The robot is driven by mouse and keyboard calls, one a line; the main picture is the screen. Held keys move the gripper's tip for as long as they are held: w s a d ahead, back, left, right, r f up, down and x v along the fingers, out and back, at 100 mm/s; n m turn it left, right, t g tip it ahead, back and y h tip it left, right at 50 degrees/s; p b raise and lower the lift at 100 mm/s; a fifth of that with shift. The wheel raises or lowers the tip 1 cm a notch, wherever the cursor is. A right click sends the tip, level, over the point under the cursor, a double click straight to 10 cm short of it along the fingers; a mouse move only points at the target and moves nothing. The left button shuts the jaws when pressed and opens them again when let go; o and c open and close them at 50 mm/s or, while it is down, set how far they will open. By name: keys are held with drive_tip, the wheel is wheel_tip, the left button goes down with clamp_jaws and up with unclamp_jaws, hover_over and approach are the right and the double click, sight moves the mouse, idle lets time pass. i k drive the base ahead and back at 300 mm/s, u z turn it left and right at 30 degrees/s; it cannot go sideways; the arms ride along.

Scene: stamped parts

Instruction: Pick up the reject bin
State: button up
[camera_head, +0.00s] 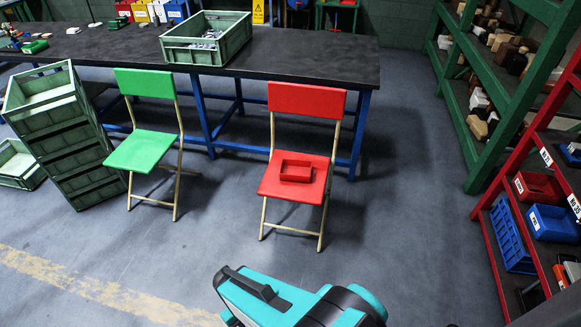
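A small red open bin (295,171), which looks like the reject bin, sits on the seat of the red folding chair (308,100). It is shallow and rectangular, and it looks empty. Another red bin (537,187) sits on the red rack at the right, so the colour alone does not tell which one is the reject bin. No gripper fingers show in the head view. A teal and black part of my own body shows at the bottom middle, apart from the chair.
A green folding chair (143,150) stands left of the red one. A long dark table (290,62) with blue legs is behind both. Stacked green crates (62,135) lean at the left. A green shelf (489,75) and red rack (499,270) line the right. Floor before the chairs is clear.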

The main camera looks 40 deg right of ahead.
sight(290, 169)
drive_tip(key=i, duration=1.1)
drive_tip(key=u, duration=0.4)
